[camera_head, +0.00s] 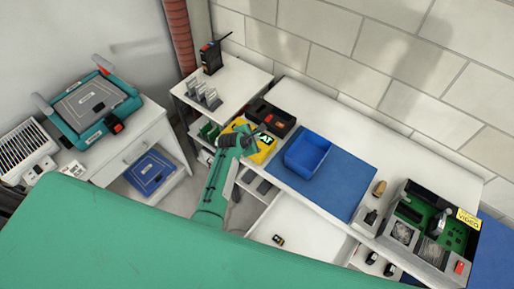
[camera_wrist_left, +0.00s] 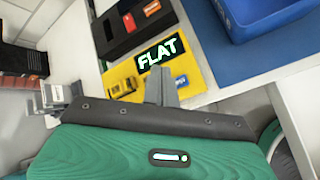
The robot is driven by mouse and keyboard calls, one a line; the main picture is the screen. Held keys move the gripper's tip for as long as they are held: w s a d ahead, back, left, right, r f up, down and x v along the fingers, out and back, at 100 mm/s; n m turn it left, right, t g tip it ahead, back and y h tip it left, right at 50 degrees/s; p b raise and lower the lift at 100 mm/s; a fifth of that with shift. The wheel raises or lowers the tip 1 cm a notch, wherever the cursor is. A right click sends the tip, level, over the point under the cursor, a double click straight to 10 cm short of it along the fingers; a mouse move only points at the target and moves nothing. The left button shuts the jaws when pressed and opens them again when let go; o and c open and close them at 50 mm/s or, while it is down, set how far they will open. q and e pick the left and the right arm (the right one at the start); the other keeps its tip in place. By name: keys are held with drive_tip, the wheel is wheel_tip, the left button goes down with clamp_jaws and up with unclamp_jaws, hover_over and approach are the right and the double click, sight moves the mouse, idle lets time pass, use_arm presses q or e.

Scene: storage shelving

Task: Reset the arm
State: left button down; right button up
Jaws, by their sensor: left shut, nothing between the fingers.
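My left arm, green with dark joints, reaches up from the lower middle in the head view. My left gripper (camera_head: 257,130) is over the yellow tray marked FLAT near the bench's left end. In the left wrist view its fingers (camera_wrist_left: 160,84) are together with nothing between them. The yellow tray (camera_wrist_left: 124,72) lies just beyond the fingertips there, with small items on it. I cannot tell how far the fingers are above it. My right gripper is not in view.
A blue bin (camera_head: 307,154) stands on a blue mat (camera_head: 342,188). A black box (camera_head: 270,117) is beside the yellow tray. An open drawer (camera_head: 292,236) juts below the bench. A green-framed case (camera_head: 92,103) sits on the left cabinet. A small white stand (camera_head: 238,83) holds a radio (camera_head: 211,58).

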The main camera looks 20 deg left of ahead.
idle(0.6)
use_arm(q)
drive_tip(key=s+a+r+m+g+y, duration=0.15)
drive_tip(key=s+r+m, duration=0.35)
drive_tip(key=s+m, duration=0.6)
drive_tip(key=s+a+r+m+g, duration=0.15)
drive_tip(key=s+r+m, duration=0.35)
drive_tip(key=s, duration=0.9)
drive_tip(key=s+r+m+g+y, duration=0.1)
drive_tip(key=s+r+m+g, duration=0.25)
drive_tip(key=s+m, duration=0.8)
wheel_tip(320, 180, down, 34)
drive_tip(key=s+n+b, duration=0.1)
drive_tip(key=b, duration=0.4)
drive_tip(key=s+a+f+b, duration=0.2)
drive_tip(key=s+f, duration=0.8)
drive_tip(key=f, duration=0.2)
drive_tip(key=s+a+f+g+b, duration=0.1)
drive_tip(key=s+f+b, duration=0.1)
drive_tip(key=s+f, duration=0.8)
wheel_tip(320, 180, down, 2)
drive_tip(key=shift+a+f, duration=0.2)
drive_tip(key=shift+a, duration=0.2)
